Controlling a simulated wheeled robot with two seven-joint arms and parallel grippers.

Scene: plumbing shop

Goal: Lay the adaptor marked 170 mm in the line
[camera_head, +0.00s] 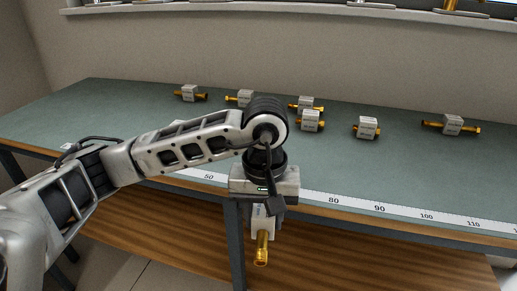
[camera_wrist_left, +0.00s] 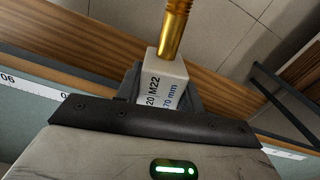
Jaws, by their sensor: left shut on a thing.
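My left gripper (camera_head: 264,207) is shut on an adaptor (camera_head: 262,246) with a pale block and a brass end that points down. It hangs in front of the bench's front edge, apart from the bench top. In the left wrist view the held adaptor (camera_wrist_left: 165,72) shows "20|M22" and "70 mm" on its block; the start of the length marking is hidden by the jaw. Other adaptors lie on the bench: two at the back left (camera_head: 188,93) (camera_head: 245,98), a close pair at the middle (camera_head: 306,104) (camera_head: 311,120), and two farther right (camera_head: 367,128) (camera_head: 452,125). Their markings are too small to read.
The green bench top (camera_head: 410,170) has free room in front of the adaptors. A white ruler strip (camera_head: 400,213) runs along its front edge. A window sill (camera_head: 250,10) is behind. My left arm covers part of the bench's left side.

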